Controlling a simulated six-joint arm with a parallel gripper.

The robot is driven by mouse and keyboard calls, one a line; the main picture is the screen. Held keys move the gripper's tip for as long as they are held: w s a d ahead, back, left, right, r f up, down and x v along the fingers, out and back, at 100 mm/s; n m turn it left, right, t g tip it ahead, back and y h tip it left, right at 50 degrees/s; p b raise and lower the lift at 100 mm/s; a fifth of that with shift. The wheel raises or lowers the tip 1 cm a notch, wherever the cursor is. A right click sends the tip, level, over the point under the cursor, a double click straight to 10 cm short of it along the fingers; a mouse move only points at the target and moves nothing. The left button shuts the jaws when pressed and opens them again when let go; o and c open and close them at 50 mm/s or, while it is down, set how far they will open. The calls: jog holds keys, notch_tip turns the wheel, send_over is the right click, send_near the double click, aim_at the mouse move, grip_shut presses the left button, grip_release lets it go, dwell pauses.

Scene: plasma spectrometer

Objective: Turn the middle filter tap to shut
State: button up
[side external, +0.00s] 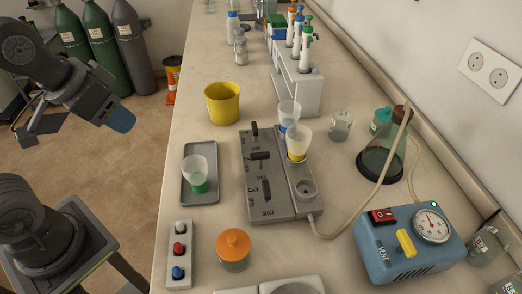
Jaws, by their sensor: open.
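The grey filter manifold (278,207) lies on the bench in the middle of the side external view. It has a row of three black tap handles beside numbers and SHUT labels. The middle tap (259,156) has its handle lying crosswise, left to right. The far tap (254,131) and the near tap (266,189) have handles pointing roughly along the manifold. My gripper (72,124) is open and empty at the upper left, over the floor beside the bench, well apart from the taps.
Two funnel cups (297,145) (289,112) stand on the manifold's right side. A grey tray (187,192) with a green-based cup, a yellow bucket (222,103) and a button box (179,254) stand left. An orange-lidded jar (234,250) and blue pump (405,249) are near; a hose runs right.

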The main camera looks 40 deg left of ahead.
jog(key=w+d+r+m+g, duration=0.2)
jog(key=w+d+r+m, duration=0.1)
jog(key=w, duration=0.4)
jog(key=m+g, duration=0.3)
jog(key=m, duration=0.3)
send_over(260, 153)
notch_tip(260, 153, down, 6)
notch_tip(260, 153, down, 13)
jog(key=shift+f, duration=0.1)
grip_shut()
